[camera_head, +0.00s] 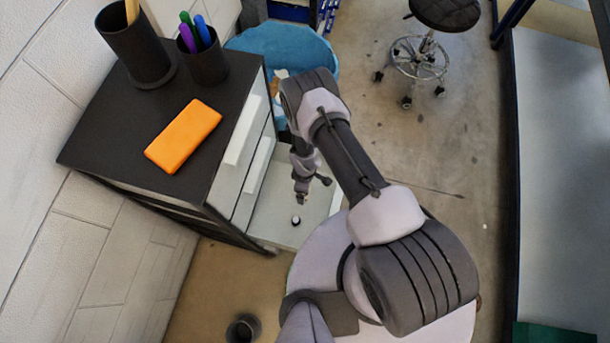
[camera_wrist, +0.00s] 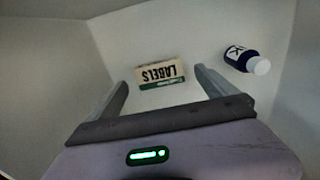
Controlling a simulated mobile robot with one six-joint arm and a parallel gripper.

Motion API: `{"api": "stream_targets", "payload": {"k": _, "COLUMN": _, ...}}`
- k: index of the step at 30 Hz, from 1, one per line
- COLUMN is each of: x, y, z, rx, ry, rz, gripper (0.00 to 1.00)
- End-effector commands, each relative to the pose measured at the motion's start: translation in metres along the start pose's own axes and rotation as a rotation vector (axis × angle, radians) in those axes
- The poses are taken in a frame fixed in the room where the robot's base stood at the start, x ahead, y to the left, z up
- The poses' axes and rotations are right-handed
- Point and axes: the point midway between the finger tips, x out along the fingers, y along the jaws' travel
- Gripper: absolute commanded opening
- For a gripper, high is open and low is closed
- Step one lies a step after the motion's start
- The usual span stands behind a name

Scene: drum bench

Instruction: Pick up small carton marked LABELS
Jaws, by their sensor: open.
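The small carton marked LABELS (camera_wrist: 160,74) is cream with a green band and dark lettering. It lies inside a pale open drawer (camera_head: 275,228), its text upside down in the wrist view. My gripper (camera_wrist: 161,80) is open and empty, with one finger on each side of the carton in the picture. I cannot tell how far the fingers are above it. In the head view my gripper (camera_head: 301,199) hangs over the drawer, and I cannot make out the carton there.
A dark blue bottle with a white cap (camera_wrist: 240,56) lies right of the carton in the drawer. Drawer walls surround the space. On the dark cabinet top (camera_head: 120,160) are an orange box (camera_head: 183,136) and two dark cups. A blue bin (camera_head: 295,45) stands behind.

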Motion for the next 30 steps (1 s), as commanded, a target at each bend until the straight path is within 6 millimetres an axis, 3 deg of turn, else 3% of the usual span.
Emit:
{"api": "stream_targets", "payload": {"k": 1, "x": 0.017, "y": -0.001, "z": 0.000, "rx": 0.000, "ry": 0.000, "rz": 0.000, "gripper": 0.96}}
{"api": "stream_targets", "payload": {"k": 3, "x": 0.026, "y": -0.001, "z": 0.000, "rx": 0.000, "ry": 0.000, "rz": -0.002, "gripper": 0.96}}
{"api": "stream_targets", "payload": {"k": 9, "x": 0.024, "y": 0.000, "z": 0.000, "rx": 0.001, "ry": 0.001, "rz": -0.001, "gripper": 0.94}}
{"api": "stream_targets", "payload": {"k": 19, "x": 0.023, "y": 0.000, "z": 0.000, "rx": 0.001, "ry": 0.000, "rz": -0.002, "gripper": 0.31}}
{"api": "stream_targets", "payload": {"k": 26, "x": 0.019, "y": 0.000, "z": 0.000, "rx": 0.001, "ry": 0.001, "rz": -0.001, "gripper": 0.30}}
{"api": "stream_targets", "payload": {"k": 30, "x": -0.016, "y": 0.000, "z": -0.001, "rx": 0.000, "ry": 0.001, "rz": 0.000, "gripper": 0.30}}
